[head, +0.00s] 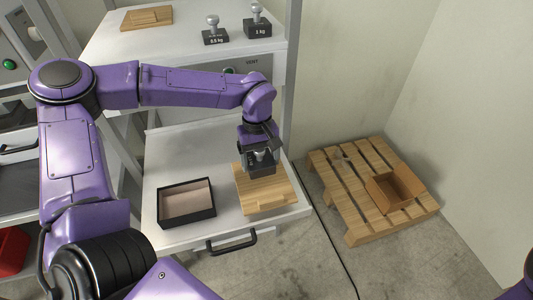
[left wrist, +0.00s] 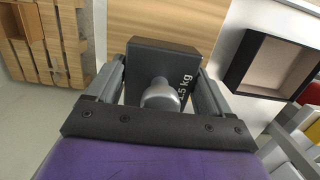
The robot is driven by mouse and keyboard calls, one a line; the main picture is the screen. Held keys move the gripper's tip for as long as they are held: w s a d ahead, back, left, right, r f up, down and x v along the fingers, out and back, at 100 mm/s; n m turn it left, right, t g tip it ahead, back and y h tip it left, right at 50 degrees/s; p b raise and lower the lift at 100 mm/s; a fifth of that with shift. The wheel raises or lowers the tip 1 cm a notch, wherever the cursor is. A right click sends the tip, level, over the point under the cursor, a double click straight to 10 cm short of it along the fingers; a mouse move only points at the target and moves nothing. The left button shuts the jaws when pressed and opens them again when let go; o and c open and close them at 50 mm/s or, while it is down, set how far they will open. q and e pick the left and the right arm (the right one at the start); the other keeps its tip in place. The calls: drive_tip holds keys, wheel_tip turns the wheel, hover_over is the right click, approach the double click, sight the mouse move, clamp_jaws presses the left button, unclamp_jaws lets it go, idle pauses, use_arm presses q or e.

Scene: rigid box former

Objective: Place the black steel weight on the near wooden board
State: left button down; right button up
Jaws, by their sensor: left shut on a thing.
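The black steel weight (head: 262,170) is a dark block with a silver knob, marked with a kg label partly hidden in the left wrist view (left wrist: 160,62). My left gripper (head: 259,155) is shut on it, with a finger on either side of the knob in the left wrist view (left wrist: 160,95). The weight is over the back part of the near wooden board (head: 272,198), which lies on the pulled-out white drawer. I cannot tell whether its underside touches the board. The board also shows in the left wrist view (left wrist: 200,15). My right gripper is out of view.
An open black box (head: 187,188) sits left of the board on the drawer (head: 165,150). Above, a white shelf (head: 180,42) holds another wooden board (head: 147,17) and two smaller weights (head: 215,37) (head: 257,28). A pallet (head: 349,205) with a cardboard box (head: 395,190) stands on the floor at right.

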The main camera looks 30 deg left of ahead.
sight(260, 167)
use_arm(q)
drive_tip(key=shift+w+f, duration=0.1)
drive_tip(key=shift+f, duration=1.2)
drive_tip(key=shift+f, duration=0.1)
unclamp_jaws()
drive_tip(key=shift+f, duration=0.1)
drive_tip(key=shift+s+d, duration=0.1)
drive_tip(key=shift+s, duration=0.1)
drive_tip(key=r, duration=0.8)
drive_tip(key=w+a+r, duration=0.1)
drive_tip(key=r, duration=0.3)
drive_tip(key=shift+a+r+b, duration=0.1)
drive_tip(key=shift+b, duration=0.25)
